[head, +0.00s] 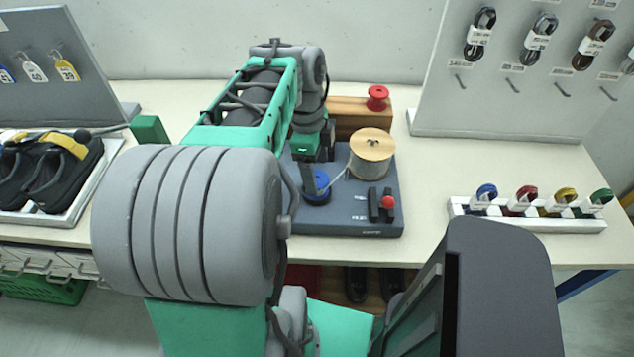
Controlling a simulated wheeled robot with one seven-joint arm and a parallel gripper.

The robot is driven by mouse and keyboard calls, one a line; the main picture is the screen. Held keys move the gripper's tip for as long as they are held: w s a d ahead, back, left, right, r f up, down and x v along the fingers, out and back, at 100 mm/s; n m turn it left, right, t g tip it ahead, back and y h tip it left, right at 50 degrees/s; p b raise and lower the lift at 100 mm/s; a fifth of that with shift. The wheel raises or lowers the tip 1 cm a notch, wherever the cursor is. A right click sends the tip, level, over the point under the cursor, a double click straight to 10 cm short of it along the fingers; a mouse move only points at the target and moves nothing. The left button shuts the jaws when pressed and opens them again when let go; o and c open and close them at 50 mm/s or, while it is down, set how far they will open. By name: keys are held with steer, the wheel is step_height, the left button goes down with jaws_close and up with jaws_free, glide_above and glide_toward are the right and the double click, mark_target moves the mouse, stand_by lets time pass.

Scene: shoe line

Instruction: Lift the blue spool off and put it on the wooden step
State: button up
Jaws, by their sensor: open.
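The blue spool (320,196) is low on the dark grey board (355,222), left of a large wooden-topped reel (371,150). My gripper (312,186) is open and points down right at the blue spool, with a dark finger overlapping its upper part. Whether the fingers touch the spool cannot be told, and the far finger is hidden. The wooden step (347,120) stands behind the board, partly hidden by my arm. A red spool (377,96) sits on the right part of its top.
A red-knobbed lever (388,204) stands at the board's front right. A pale strand runs from the reel toward the blue spool. A white rack (540,222) with coloured loops lies right, a shoe tray (75,208) left. The table between board and rack is clear.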

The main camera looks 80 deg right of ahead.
mark_target(317, 178)
step_height(317, 178, down, 4)
steer(key=shift+s+a+r, duration=0.1)
steer(key=shift+r, duration=0.05)
jaws_close()
stand_by(0.7)
